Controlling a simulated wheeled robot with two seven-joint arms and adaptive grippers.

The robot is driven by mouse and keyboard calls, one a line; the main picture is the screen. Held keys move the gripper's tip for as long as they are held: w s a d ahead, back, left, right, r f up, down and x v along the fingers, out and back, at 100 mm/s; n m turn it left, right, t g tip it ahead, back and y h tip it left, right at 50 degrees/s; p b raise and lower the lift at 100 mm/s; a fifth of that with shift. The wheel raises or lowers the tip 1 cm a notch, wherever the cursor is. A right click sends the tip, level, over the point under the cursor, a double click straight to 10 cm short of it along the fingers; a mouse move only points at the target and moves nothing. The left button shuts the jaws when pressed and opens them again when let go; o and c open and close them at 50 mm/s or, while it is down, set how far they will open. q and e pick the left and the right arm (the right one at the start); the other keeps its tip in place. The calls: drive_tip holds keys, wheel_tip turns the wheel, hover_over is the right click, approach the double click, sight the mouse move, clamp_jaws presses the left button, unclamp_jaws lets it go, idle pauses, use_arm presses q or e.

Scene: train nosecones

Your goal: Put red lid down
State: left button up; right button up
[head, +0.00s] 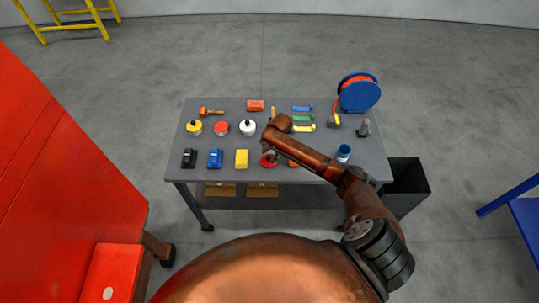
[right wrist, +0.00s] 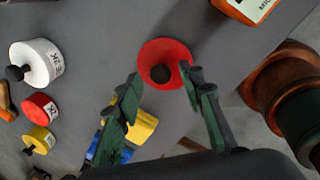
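The red lid (right wrist: 178,49) is a round red disc with a dark knob in its middle. In the right wrist view it lies just beyond my right fingertips; in the head view the red lid (head: 268,160) shows near the table's front edge, partly under my gripper. My right gripper (right wrist: 160,72) is open, its two green-dark fingers spread at opposite sides of the lid and clear of the knob. I cannot tell whether the fingertips touch the rim, or whether the lid rests fully on the table. My left gripper is not in view.
The grey table (head: 330,134) also holds a yellow box (head: 241,158), a blue box (head: 215,158), a white canister (head: 248,127), a red canister (head: 221,128) and an orange box (right wrist: 245,8). A blue reel (head: 358,95) stands at the back right. A dark bin (head: 408,185) stands right of the table.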

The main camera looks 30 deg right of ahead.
sight(274, 164)
drive_tip(key=v, duration=1.1)
drive_tip(key=shift+r+b, duration=0.4)
drive_tip(key=shift+b, duration=0.05)
drive_tip(key=shift+s, duration=0.1)
drive_tip(key=shift+d, duration=0.15)
